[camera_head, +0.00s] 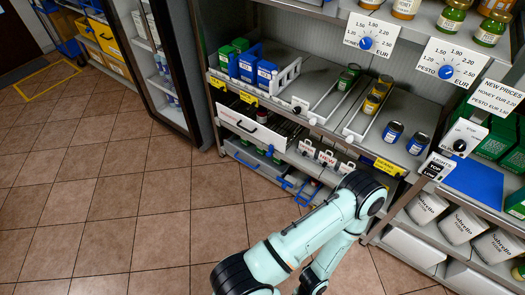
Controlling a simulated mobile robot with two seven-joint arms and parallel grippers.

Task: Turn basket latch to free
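No basket latch can be made out for certain. Blue basket-like handles (306,191) show low on the middle shelving unit, beside small white tags. A white plate with a dark rotary knob (460,145) is mounted at the right; its small lettering is hard to read. A mint-green arm of mine crosses the lower middle in front of the shelves and hides part of the lowest level. Neither gripper's fingers are in view.
A white drawer front (252,128) with a dark handle sits below the upper shelf. Price dials for honey (366,43) and pesto (446,72) are at the upper right. A blue panel (472,187) lies right. The tiled floor (95,195) is clear.

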